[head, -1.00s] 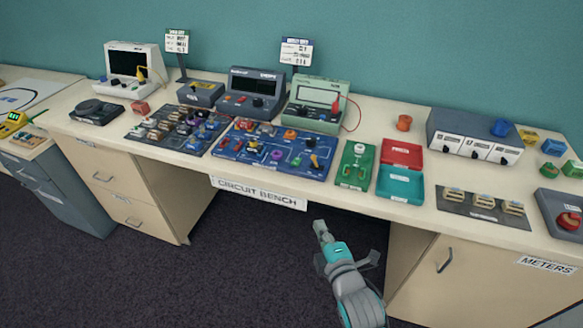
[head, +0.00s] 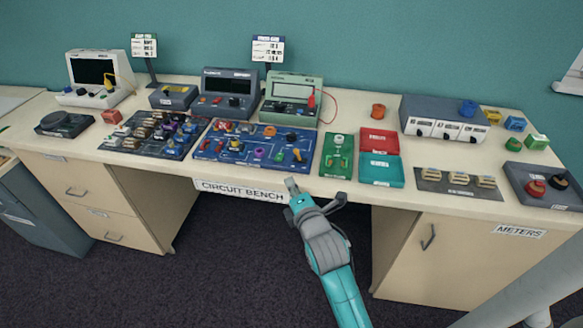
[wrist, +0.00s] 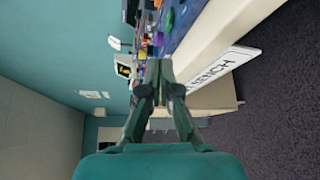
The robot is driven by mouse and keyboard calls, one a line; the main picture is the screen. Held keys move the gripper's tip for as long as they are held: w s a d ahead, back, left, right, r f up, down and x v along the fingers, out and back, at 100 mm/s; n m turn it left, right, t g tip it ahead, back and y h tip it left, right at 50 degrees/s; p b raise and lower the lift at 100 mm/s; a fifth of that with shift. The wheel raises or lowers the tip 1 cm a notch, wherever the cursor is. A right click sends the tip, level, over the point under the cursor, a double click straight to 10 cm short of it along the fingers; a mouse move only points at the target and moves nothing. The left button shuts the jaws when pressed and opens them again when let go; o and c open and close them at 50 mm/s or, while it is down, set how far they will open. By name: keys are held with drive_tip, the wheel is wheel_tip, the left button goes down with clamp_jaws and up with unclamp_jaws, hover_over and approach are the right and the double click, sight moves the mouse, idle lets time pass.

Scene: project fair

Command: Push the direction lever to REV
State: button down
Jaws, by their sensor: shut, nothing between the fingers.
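My gripper (head: 292,186) is shut and empty, in front of the bench's front edge, by the right end of the CIRCUIT BENCH sign (head: 238,191). The blue circuit board (head: 222,158) lies on the bench beyond it, with several coloured parts and small levers. A green board (head: 330,170) with a pale-topped part sits to its right. The direction lever and its REV mark are too small to pick out. In the wrist view my gripper's fingers (wrist: 158,66) meet at the tips, with the bench turned sideways and the sign (wrist: 222,69) beside them.
The red tray (head: 379,136) and teal tray (head: 382,175) lie right of the green board. A dark board with several parts (head: 153,136) is at left. Meters (head: 230,85) and a power unit (head: 447,110) stand behind. The kneehole below the bench is open.

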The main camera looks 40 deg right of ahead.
sight(295, 168)
drive_tip(key=x, duration=1)
drive_tip(key=shift+r, duration=0.1)
drive_tip(key=d, duration=0.2)
drive_tip(key=shift+s+d+r, duration=0.3)
drive_tip(key=shift+s, duration=0.05)
drive_tip(key=shift+d+r, duration=0.1)
drive_tip(key=shift+d, duration=0.55)
drive_tip(key=shift+s+d+r+m+t, duration=0.1)
drive_tip(key=shift+s+d+m+t, duration=0.2)
drive_tip(key=shift+m+t, duration=0.4)
drive_tip(key=shift+s+m, duration=0.2)
drive_tip(key=shift+m, duration=0.5)
drive_tip(key=shift+s+d+r+m+t+h, duration=0.15)
drive_tip(key=shift+m+t+h, duration=0.1)
drive_tip(key=shift+m, duration=0.2)
drive_tip(key=shift+s+d+f+m+t+h, duration=0.1)
drive_tip(key=shift+s+d+m+t+h, duration=0.05)
drive_tip(key=shift+m+t, duration=0.2)
drive_tip(key=shift+s+d+r+m+t+h, duration=0.1)
drive_tip(key=shift+s+m+t+h, duration=0.1)
drive_tip(key=shift+m, duration=0.3)
drive_tip(key=shift+w+a, duration=0.1)
